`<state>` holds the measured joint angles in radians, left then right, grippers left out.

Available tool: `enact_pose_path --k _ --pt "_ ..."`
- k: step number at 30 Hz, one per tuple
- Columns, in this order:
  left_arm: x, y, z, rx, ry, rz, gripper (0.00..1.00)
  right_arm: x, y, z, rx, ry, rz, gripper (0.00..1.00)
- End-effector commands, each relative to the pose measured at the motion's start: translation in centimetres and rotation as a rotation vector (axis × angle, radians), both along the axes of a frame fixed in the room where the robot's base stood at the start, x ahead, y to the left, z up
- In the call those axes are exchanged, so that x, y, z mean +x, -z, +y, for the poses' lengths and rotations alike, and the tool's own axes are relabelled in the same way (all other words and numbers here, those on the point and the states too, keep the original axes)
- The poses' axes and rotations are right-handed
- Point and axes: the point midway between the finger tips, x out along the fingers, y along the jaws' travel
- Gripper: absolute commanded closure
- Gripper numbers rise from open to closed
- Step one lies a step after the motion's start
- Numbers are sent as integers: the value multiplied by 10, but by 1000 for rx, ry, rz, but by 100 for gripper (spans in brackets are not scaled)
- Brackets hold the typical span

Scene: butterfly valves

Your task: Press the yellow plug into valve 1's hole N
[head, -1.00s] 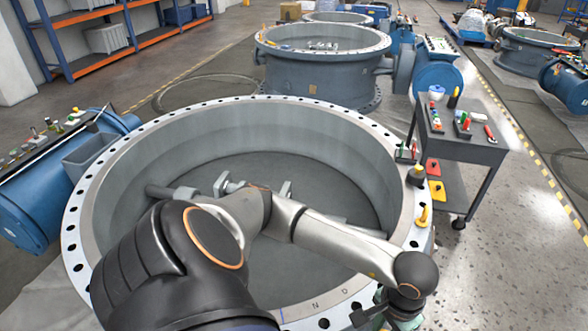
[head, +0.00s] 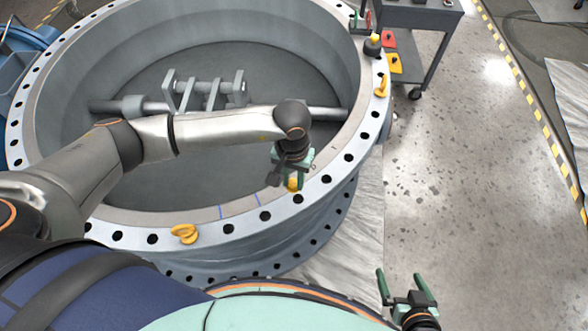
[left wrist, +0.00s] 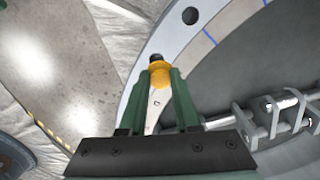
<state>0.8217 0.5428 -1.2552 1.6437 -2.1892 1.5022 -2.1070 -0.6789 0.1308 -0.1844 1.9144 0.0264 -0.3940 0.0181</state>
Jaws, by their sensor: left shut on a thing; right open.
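The yellow plug (head: 293,185) is between the fingers of my left gripper (head: 294,172), over the near right part of valve 1's rim (head: 235,228). In the left wrist view the plug (left wrist: 159,74) shows at the tips of my left gripper (left wrist: 160,88), with a dark spot right beyond it; I cannot tell whether that is the plug's end or a hole. I cannot tell which hole is N, nor whether the plug touches the rim. My right gripper (head: 404,287) is open and empty, low at the right, outside the valve.
A yellow lifting eye (head: 185,234) sits on the rim at the near left, another (head: 381,85) at the right. A yellow and black knob (head: 374,45) stands farther back. A cart (head: 420,20) stands at the top right. The floor right of the valve is mostly clear.

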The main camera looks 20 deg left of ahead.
Motion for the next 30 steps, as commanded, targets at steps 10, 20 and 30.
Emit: enact_pose_path --k 10,20,30 --pt "15 16 -12 10 -1 -9 100 0 8 0 0 0 1 0" --pt "14 49 -12 10 -2 -7 100 0 29 0 0 0 1 0" --pt "14 65 -12 10 0 -9 100 0 39 0 0 0 1 0"
